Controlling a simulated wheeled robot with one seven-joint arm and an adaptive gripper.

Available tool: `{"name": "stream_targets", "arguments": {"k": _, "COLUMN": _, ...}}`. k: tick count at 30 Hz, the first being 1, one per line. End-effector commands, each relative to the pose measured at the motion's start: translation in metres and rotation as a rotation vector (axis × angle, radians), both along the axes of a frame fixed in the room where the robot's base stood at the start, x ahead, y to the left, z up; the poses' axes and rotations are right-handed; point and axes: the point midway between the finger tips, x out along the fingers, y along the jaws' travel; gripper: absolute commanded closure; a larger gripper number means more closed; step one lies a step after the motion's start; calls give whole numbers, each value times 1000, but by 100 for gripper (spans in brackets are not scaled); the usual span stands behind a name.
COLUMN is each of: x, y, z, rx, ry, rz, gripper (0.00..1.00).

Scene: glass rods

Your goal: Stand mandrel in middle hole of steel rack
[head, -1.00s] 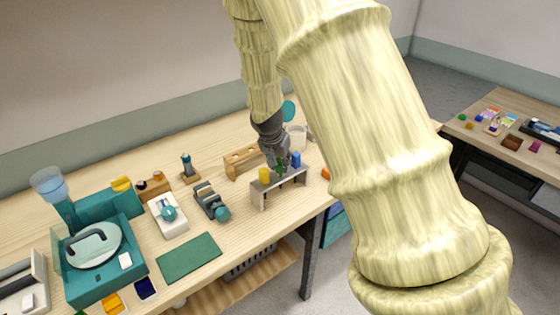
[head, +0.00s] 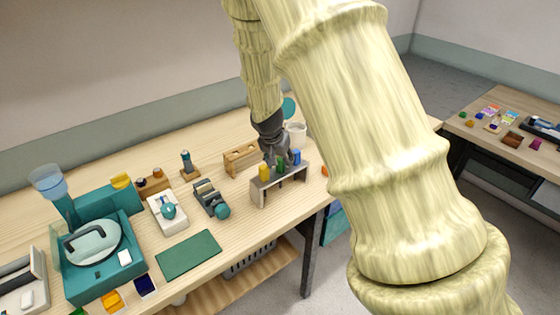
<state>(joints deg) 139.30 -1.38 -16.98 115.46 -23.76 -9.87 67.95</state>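The steel rack (head: 258,195) is a small grey bridge-shaped stand near the table's right front edge. A yellow-topped piece (head: 264,172) stands at its left and a blue-topped piece (head: 296,157) at its right. A green-topped piece, which I take to be the mandrel (head: 280,167), is upright between them at the middle of the rack. My gripper (head: 276,160) points down just above and behind the green top. Its fingertips are small and partly overlapped by the coloured tops, so I cannot tell their spread or any contact. The holes are too small to see.
A wooden block with holes (head: 240,160) stands behind the rack, and a white cup (head: 296,134) behind my gripper. A grey and teal device (head: 211,199) is to the left. A green mat (head: 188,255) lies in front. My arm blocks the right side.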

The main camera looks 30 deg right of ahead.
Motion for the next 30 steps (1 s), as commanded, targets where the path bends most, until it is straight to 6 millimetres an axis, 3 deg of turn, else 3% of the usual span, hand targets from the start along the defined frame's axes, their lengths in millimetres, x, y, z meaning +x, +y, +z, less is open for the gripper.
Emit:
{"name": "stream_targets", "arguments": {"k": 13, "x": -1, "y": 3, "z": 8, "rx": 0, "ry": -1, "rz": 0, "gripper": 51}}
{"name": "stream_targets", "arguments": {"k": 30, "x": -19, "y": 29, "z": 84, "rx": 0, "ry": -1, "rz": 0, "gripper": 51}}
